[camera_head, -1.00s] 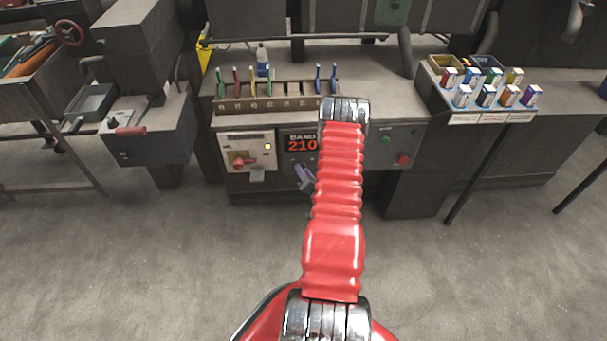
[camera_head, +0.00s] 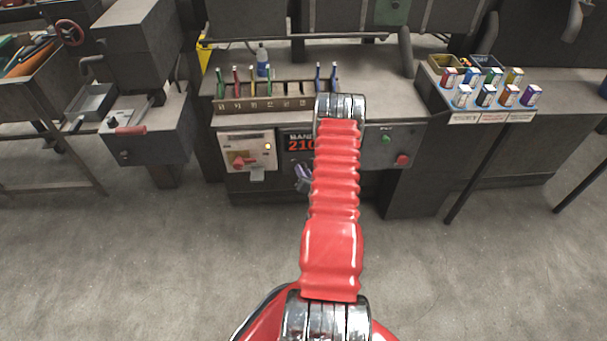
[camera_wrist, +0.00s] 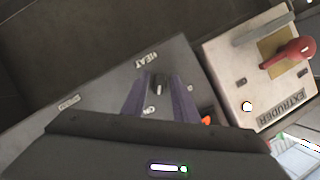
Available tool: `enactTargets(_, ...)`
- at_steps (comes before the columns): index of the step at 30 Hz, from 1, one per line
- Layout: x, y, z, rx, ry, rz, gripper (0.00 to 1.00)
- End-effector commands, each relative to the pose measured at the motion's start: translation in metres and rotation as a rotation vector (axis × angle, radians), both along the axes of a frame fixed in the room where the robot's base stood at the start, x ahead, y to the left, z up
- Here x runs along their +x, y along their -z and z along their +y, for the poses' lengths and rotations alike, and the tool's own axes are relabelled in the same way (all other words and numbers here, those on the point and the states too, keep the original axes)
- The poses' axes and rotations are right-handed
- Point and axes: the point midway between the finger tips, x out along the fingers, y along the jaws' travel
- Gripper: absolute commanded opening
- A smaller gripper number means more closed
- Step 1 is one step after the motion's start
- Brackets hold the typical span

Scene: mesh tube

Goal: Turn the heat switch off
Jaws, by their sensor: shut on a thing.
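The heat switch (camera_wrist: 158,82), a small dark knob with a light mark, sits on a grey panel (camera_wrist: 95,98) beside a HEAT label (camera_wrist: 146,61) in the wrist view. My gripper (camera_wrist: 160,91) has one purple-grey finger on each side of the switch and is shut on it. A small label below the switch is partly covered and hard to read. In the head view, part of my gripper (camera_head: 303,178) shows left of my red arm, in front of the machine's lower face. The switch itself is hidden there.
A pale EXTRUDER panel (camera_wrist: 258,75) with a red lever (camera_wrist: 292,54) stands close by on the right in the wrist view. In the head view, a red 210 display (camera_head: 299,144) is partly behind my arm. A red button (camera_head: 402,160) lies right. The floor in front is clear.

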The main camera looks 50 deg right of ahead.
Motion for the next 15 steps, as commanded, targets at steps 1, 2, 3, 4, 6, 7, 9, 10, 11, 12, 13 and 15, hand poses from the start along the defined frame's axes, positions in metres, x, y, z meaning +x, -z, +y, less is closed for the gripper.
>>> enactTargets(1,0.0,0.0002,-0.001,-0.019,0.004,0.025,0.04)
enactTargets(2,-0.0001,0.0001,-0.0012,-0.033,0.005,0.041,0.04)
enactTargets(3,0.0,0.0,-0.0013,-0.053,0.004,0.065,0.04)
enactTargets(4,0.0001,0.0,-0.0014,-0.069,0.004,0.083,0.04)
enactTargets(6,0.0005,-0.0002,-0.0011,-0.109,0.005,0.127,0.04)
enactTargets(7,0.0005,-0.0001,-0.0009,-0.127,0.005,0.148,0.04)
enactTargets(9,0.0003,0.0,-0.0008,-0.17,0.005,0.197,0.04)
enactTargets(10,0.0004,-0.0002,-0.0008,-0.188,0.006,0.219,0.04)
enactTargets(11,0.0008,-0.0004,-0.0005,-0.208,0.004,0.24,0.04)
enactTargets(12,0.001,-0.0006,-0.0006,-0.233,0.005,0.268,0.04)
enactTargets(13,0.0009,-0.0007,-0.0008,-0.252,0.005,0.289,0.04)
enactTargets(15,0.0012,-0.0007,-0.0005,-0.297,0.005,0.339,0.04)
